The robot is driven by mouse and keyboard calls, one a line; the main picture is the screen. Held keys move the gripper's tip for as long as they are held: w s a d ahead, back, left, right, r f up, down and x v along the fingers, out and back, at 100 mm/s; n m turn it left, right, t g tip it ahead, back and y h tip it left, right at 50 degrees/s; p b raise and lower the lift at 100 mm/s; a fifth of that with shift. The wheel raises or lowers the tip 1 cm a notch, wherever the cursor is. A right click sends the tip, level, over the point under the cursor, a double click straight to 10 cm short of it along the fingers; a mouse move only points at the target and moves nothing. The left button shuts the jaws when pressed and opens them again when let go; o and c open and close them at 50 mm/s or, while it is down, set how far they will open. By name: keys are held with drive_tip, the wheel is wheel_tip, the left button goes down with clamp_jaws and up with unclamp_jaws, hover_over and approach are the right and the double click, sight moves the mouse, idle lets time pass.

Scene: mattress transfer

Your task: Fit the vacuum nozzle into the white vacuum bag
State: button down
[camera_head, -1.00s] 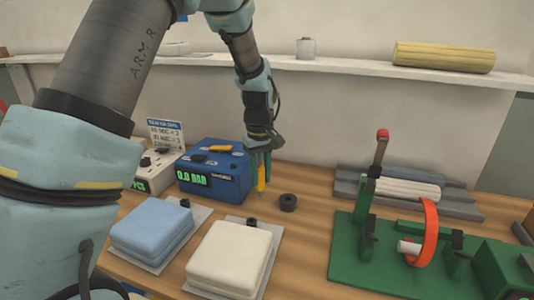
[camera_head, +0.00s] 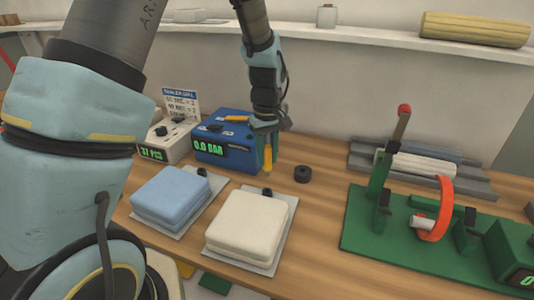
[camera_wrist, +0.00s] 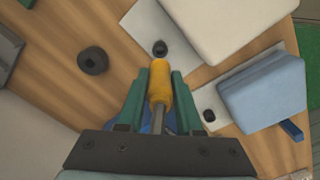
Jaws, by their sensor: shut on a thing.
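My gripper (camera_head: 267,150) is shut on the yellow vacuum nozzle (camera_head: 268,158), which points down in front of the blue vacuum unit (camera_head: 225,140). The wrist view shows the nozzle (camera_wrist: 160,85) between the green fingers (camera_wrist: 158,100). The white vacuum bag (camera_head: 247,225) lies flat on a pale sheet, with a small dark valve (camera_head: 267,193) at its far edge. In the head view, the nozzle tip is just beyond this valve and apart from it. In the wrist view, the valve (camera_wrist: 160,48) lies ahead of the nozzle tip, with a gap between.
A blue bag (camera_head: 170,195) with its own dark valve (camera_head: 202,172) lies left of the white one. A black ring (camera_head: 302,173) sits right of the nozzle. A green fixture (camera_head: 400,225) with an orange ring stands at right. A shelf (camera_head: 340,40) runs behind.

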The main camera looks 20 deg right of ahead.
sight(267, 170)
drive_tip(key=shift+f+b, duration=1.5)
drive_tip(key=shift+f, duration=1.2)
drive_tip(key=shift+f+b, duration=0.8)
drive_tip(key=shift+f, duration=0.75)
drive_tip(key=shift+c, duration=2.4)
unclamp_jaws()
wheel_tip(267, 170, up, 11)
drive_tip(key=shift+f+b, duration=0.1)
drive_tip(key=shift+b, duration=1.1)
drive_tip(key=s+a, duration=0.2)
drive_tip(key=a, duration=1.3)
drive_tip(key=s+a+m+t, duration=0.1)
drive_tip(key=s+a, duration=0.1)
drive_tip(key=a, duration=1.3)
drive_tip(key=shift+f+m+t, duration=0.3)
drive_tip(key=shift+f, duration=0.15)
